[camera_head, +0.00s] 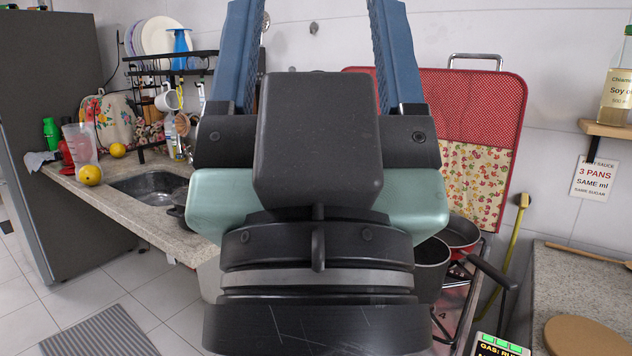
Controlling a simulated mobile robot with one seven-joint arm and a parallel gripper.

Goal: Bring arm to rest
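My gripper (318,50) fills the middle of the head view, seen from behind at close range. Its two blue fingers point up and stand wide apart, one at the left and one at the right. The wall shows between them, and nothing is held there. The very tips run to the top edge of the picture. The gripper body and wrist hide much of the counter, the sink's right side and the area straight ahead.
A stone counter (150,215) with a sink (150,187), dish rack (185,72) and lemons (90,175) is at left, beside a dark fridge (62,140). Pots (462,232) sit on the stove at right. A round wooden board (585,338) lies lower right. Floor (100,310) is open lower left.

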